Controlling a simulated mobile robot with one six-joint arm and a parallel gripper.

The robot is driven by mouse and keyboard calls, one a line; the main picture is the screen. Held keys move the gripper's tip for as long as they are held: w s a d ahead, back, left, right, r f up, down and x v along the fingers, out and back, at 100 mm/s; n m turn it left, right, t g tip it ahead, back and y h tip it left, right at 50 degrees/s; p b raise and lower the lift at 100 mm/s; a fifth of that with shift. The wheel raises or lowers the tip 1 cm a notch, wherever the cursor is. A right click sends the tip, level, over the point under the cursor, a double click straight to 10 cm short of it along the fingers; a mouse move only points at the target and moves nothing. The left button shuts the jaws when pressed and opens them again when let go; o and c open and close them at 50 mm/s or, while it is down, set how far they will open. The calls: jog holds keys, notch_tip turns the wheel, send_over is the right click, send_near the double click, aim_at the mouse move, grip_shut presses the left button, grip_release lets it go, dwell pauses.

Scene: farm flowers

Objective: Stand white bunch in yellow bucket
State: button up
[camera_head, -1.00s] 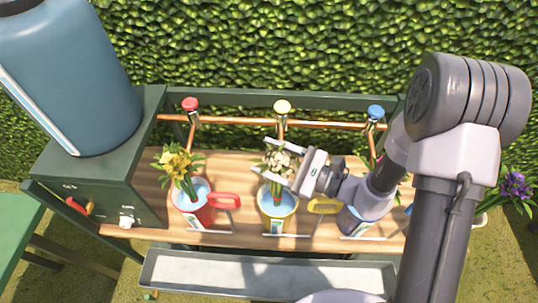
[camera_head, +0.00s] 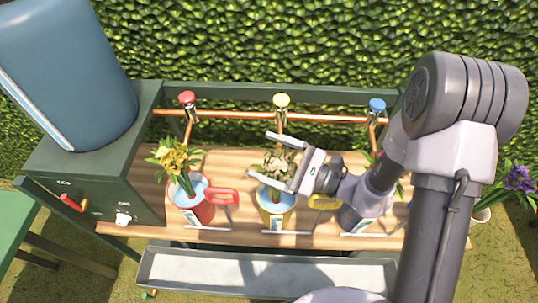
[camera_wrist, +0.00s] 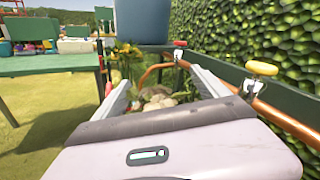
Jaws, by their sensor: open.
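The white bunch (camera_head: 276,163) stands in the yellow bucket (camera_head: 277,213) at the middle of the wooden bench, with its flowers above the rim. My gripper (camera_head: 272,160) is open, with its two fingers around the white bunch's flower heads. In the wrist view the white flowers (camera_wrist: 158,101) show between the open fingertips (camera_wrist: 158,80). The fingers and my wrist hide part of the bunch, and I cannot tell whether they touch it. The bucket is upright.
A red bucket (camera_head: 195,209) with a yellow bunch (camera_head: 176,165) stands to the left. A blue-tapped bucket spot at right is partly hidden by my arm. A copper pipe with red (camera_head: 187,98), yellow (camera_head: 282,100) and blue (camera_head: 377,105) tap knobs runs behind. A grey trough (camera_head: 265,270) lies in front.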

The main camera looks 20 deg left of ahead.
jog(key=s+d+p, duration=0.1)
jog(key=d, duration=0.4)
jog(key=d+p, duration=0.1)
jog(key=d, duration=0.5)
jog(key=s+d+p, duration=0.1)
jog(key=d, duration=0.5)
jog(key=shift+s+d+p, duration=0.1)
jog(key=shift+s+p, duration=0.2)
jog(key=shift+s, duration=0.05)
jog(key=s+r+n+g+h, duration=0.5)
jog(key=s+r+n+h, duration=0.3)
jog(key=s+n+h, duration=0.2)
jog(key=d+r+n+t+h, duration=0.2)
jog(key=d+r+t+h, duration=0.3)
jog(key=r+t, duration=0.3)
jog(key=shift+r+h, duration=0.4)
